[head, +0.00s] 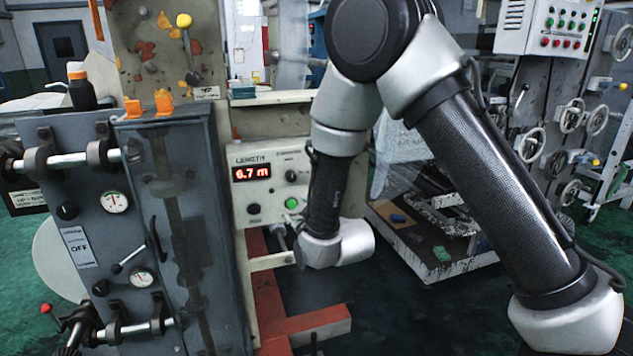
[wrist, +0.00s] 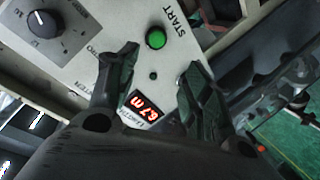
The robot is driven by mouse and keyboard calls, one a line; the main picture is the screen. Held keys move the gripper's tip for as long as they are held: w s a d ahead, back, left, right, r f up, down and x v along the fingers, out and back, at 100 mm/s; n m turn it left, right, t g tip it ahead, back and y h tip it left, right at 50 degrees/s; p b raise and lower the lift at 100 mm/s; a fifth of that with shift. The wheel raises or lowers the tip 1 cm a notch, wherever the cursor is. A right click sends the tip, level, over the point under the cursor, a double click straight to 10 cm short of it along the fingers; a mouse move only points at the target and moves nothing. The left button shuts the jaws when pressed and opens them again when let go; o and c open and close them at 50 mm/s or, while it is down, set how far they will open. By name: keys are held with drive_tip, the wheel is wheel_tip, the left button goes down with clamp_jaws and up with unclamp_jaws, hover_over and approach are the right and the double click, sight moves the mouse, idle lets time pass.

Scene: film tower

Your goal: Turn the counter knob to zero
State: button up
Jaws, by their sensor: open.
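A pale control panel (head: 240,218) with a red-lit LENGTH display (head: 265,172) reading 6.7 m stands left of my arm in the head view. A small black knob (head: 291,175) sits right of the display. In the wrist view, a round black knob (wrist: 42,23) with a white pointer line is at upper left on a grey plate, with partly hidden lettering beside it. My gripper (wrist: 157,62) is open and empty over the panel. Its fingers are around neither the knob nor the button, and the knob lies outside them to the left.
A green START button (wrist: 155,39) lies just beyond the fingertips in the wrist view. Another black knob (head: 254,210) is below the display. A grey cabinet (head: 165,230) with gauges and levers stands close on the left. A red frame (head: 310,325) is below.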

sight(292, 178)
wheel_tip(292, 178, up, 6)
drive_tip(key=w+n+t, duration=0.1)
drive_tip(key=t, duration=0.2)
drive_tip(key=x, duration=0.7)
drive_tip(key=shift+w+d, duration=0.1)
drive_tip(key=shift+w, duration=0.3)
drive_tip(key=c, duration=1)
drive_tip(key=shift+c, duration=0.2)
